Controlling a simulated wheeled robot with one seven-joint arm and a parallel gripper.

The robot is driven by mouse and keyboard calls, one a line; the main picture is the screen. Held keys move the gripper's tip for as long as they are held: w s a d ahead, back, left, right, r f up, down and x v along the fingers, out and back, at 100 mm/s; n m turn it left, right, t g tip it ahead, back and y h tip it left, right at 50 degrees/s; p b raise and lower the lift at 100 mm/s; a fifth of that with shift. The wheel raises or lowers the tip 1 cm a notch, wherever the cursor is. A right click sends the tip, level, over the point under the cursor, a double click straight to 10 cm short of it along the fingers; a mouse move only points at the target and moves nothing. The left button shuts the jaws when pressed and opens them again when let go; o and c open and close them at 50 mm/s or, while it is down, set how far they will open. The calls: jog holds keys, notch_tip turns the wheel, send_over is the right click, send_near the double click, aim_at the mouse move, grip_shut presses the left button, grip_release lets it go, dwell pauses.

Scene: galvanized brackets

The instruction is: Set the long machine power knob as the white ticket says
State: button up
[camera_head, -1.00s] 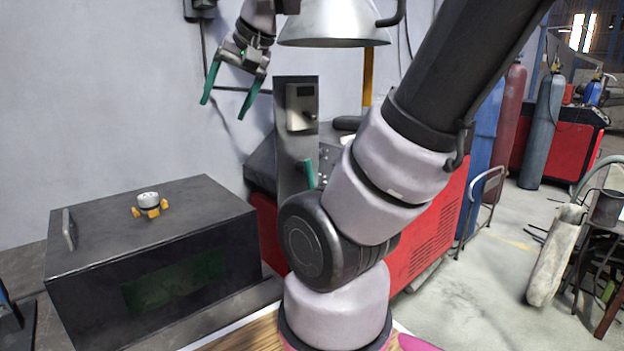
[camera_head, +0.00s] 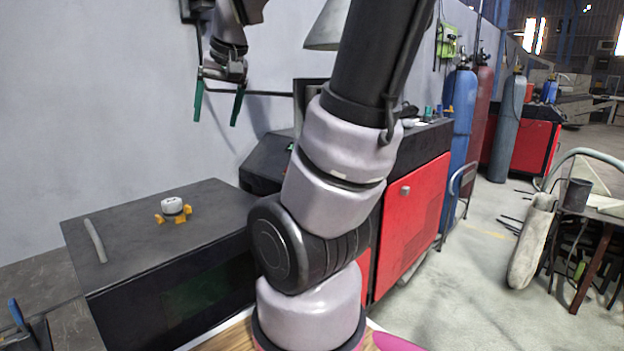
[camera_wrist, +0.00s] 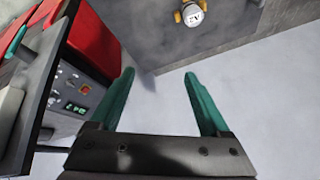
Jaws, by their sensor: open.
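My gripper (camera_head: 218,103) is open and empty, its two green fingers pointing down in front of the grey wall. It also shows in the wrist view (camera_wrist: 158,90), with nothing between the fingers. A long red machine with a dark top (camera_head: 415,215) stands behind my arm, which hides part of it. In the wrist view, a machine panel (camera_wrist: 68,95) at the left carries a lit green display, a small reddish control (camera_wrist: 84,88) and several small buttons. I cannot tell whether that control is the power knob. I cannot make out a white ticket.
A dark box (camera_head: 140,225) with a bar handle stands at the left. A lamp shade (camera_head: 325,28) hangs near my arm. Gas cylinders (camera_head: 460,115) stand right; floor there is partly open.

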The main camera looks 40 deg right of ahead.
jog(key=w+d+f+g+h, duration=0.2)
jog(key=w+d+f, duration=0.35)
jog(key=d, duration=0.35)
jog(key=w+d+f+g+h, duration=0.2)
jog(key=w+d+f, duration=0.2)
jog(key=w+d, duration=0.35)
jog(key=d+f+n+g+h, duration=0.1)
jog(key=d+f, duration=0.5)
jog(key=d, duration=0.3)
jog(key=w+d+f+g+h, duration=0.1)
jog(key=d+f+h, duration=0.1)
jog(key=d+f, duration=0.5)
jog(key=w+d+f+n+g+h, duration=0.1)
jog(key=d+f, duration=0.6)
jog(key=d, duration=0.4)
jog(key=shift+w+d+f+n+h, duration=0.1)
jog(key=shift+w+d+n+h, duration=0.1)
jog(key=shift+n+h, duration=0.15)
grip_shut()
